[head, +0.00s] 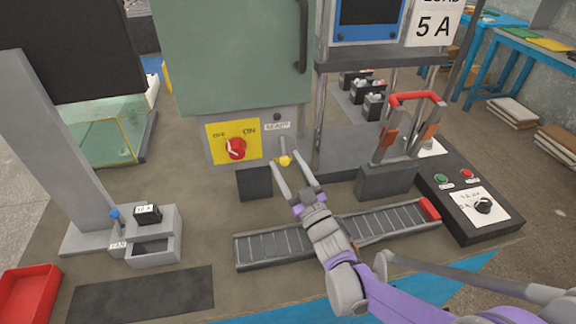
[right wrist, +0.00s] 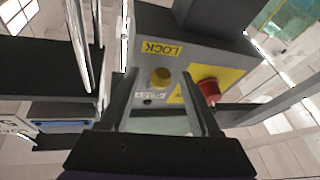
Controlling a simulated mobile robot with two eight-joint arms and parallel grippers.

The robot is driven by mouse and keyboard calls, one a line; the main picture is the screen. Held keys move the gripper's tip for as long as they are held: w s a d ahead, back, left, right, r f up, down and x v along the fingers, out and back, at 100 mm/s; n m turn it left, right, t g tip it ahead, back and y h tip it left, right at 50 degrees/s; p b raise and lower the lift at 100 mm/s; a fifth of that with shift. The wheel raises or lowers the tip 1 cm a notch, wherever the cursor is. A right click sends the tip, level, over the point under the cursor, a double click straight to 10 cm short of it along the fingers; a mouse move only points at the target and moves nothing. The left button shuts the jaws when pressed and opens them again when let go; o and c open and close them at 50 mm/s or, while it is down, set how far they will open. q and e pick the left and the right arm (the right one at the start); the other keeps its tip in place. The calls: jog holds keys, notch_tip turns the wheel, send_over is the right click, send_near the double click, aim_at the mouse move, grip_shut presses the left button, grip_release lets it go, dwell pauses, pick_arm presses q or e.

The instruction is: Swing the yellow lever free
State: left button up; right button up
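The yellow lever (head: 285,160) is a small grey stem with a yellow knob, low on the front of the grey-green cabinet (head: 232,60). My left gripper is not in view.
A red rotary switch (head: 236,149) on a yellow plate sits left of the lever. A slotted black strip (head: 275,246) lies below my right gripper. A grey block with red-handled switch (head: 385,180) and a control box (head: 466,200) stand right. A red bin (head: 28,296) is front left.

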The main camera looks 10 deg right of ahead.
jog(key=shift+s, duration=0.1)
jog(key=s+d, duration=0.2)
jog(key=s, duration=0.6)
jog(key=s+d+f, duration=0.1)
jog(key=s+d, duration=0.1)
jog(key=s, duration=0.6)
jog(key=shift+d+f+p, duration=0.2)
jog(key=shift+f+p, duration=0.1)
jog(key=shift+p, duration=0.1)
